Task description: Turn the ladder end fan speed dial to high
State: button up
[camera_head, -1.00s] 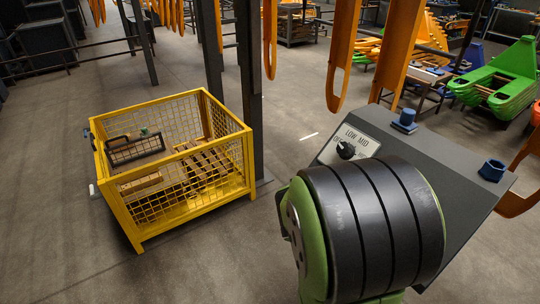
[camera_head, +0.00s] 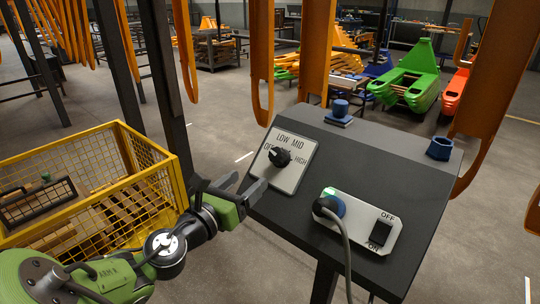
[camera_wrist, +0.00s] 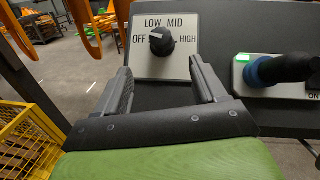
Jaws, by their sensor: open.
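The fan speed dial (camera_head: 279,157) is a black knob on a pale plate (camera_head: 289,182) marked OFF, LOW, MID and HIGH, on the sloped top of a dark console (camera_head: 345,160). In the wrist view the dial (camera_wrist: 161,41) has a white pointer mark directed up and left, towards the OFF and LOW side. My gripper (camera_head: 243,187) is open and empty, left of and just short of the plate in the head view. In the wrist view the fingers (camera_wrist: 160,68) stand apart, with the dial ahead between and beyond their tips. I see no contact with the dial.
A second plate (camera_head: 377,236) on the console has a blue plug with a grey cable and a black OFF/ON switch (camera_head: 381,233). Blue fittings (camera_head: 340,110) stand along the console's back edge. A yellow mesh crate (camera_head: 150,140) is at left. Orange straps (camera_head: 317,50) hang behind.

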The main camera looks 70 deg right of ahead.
jog(key=p, duration=0.5)
send_near(274, 156)
jog(key=d, duration=0.2)
jog(key=p+x, duration=0.1)
jog(key=x, duration=0.1)
jog(key=p+x, duration=0.1)
jog(key=x, duration=0.2)
jog(key=p+x, duration=0.1)
jog(key=x, duration=0.2)
jog(key=shift+s+a, duration=0.15)
jog(key=shift+s, duration=0.1)
jog(key=c, duration=1)
jog(key=shift+c, duration=0.2)
